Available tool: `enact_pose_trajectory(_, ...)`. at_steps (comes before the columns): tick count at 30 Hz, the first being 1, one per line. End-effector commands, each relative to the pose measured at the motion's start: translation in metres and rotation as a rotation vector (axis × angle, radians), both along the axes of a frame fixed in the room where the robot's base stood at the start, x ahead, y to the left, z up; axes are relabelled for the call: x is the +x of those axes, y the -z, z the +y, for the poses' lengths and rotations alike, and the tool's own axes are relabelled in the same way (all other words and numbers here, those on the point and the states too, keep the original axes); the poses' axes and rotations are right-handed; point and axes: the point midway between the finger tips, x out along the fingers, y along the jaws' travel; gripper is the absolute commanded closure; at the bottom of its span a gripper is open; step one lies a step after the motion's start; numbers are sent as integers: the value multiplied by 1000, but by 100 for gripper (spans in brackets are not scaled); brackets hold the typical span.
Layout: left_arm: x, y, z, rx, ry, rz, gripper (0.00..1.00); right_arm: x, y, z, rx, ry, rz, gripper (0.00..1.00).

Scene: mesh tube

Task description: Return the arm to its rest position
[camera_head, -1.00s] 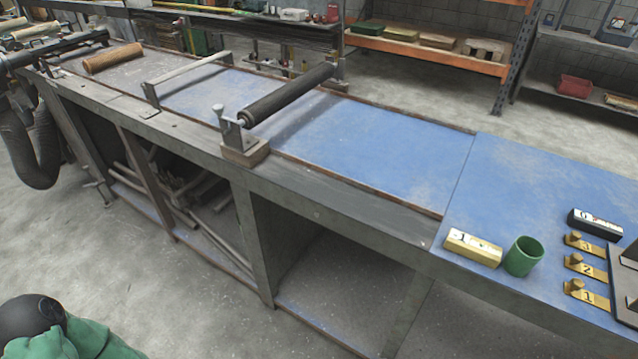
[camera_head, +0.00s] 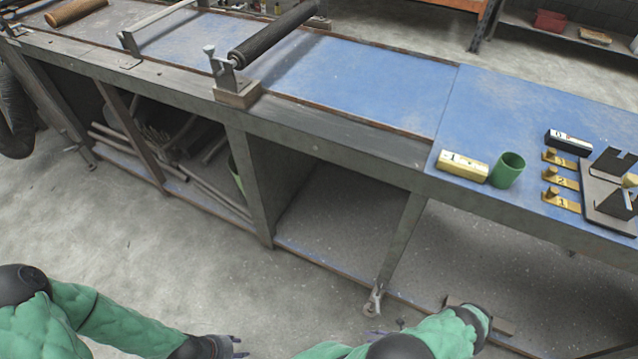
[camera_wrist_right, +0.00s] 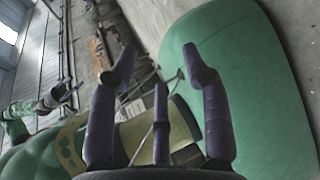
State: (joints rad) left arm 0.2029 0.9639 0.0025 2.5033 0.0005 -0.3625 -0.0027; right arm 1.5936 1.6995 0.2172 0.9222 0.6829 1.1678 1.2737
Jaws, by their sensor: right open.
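My right gripper (camera_wrist_right: 160,75) is open in the right wrist view, with its dark fingers spread and nothing between them. A large green padded surface fills the right of that view behind the fingers. In the head view my right arm, in a green sleeve (camera_head: 440,338), is low at the bottom centre, in front of the bench. My left gripper (camera_head: 240,347) is at the bottom edge, left of the right arm, small and partly cut off. It holds nothing that I can see, and its opening is unclear. Both arms are below the bench top.
The bench (camera_head: 330,130) runs across the head view. On its right part stand a gold block (camera_head: 462,166), a green cup (camera_head: 508,170), a black block (camera_head: 568,142), numbered brass pieces (camera_head: 560,180) and a dark fixture (camera_head: 610,195). The floor before the bench is clear.

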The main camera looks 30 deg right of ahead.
Motion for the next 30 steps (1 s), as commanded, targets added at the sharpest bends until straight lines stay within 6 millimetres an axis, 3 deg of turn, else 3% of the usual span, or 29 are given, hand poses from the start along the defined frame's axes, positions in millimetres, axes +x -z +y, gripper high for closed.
enact_pose_trajectory(8, 0, -12, 0, 0, 0, 0, 60, 41, -29, 33, -181, -371, -98, 52)
enact_pose_trajectory(14, 0, -23, 0, 0, 0, 0, 60, 72, -71, 69, -386, -799, -287, 52)
enact_pose_trajectory(23, 0, -39, 0, 0, 0, 0, 60, 107, -151, 116, -670, -1436, -719, 52)
enact_pose_trajectory(30, 0, -52, 0, 0, 0, 0, 60, 128, -232, 158, -865, -1897, -1187, 52)
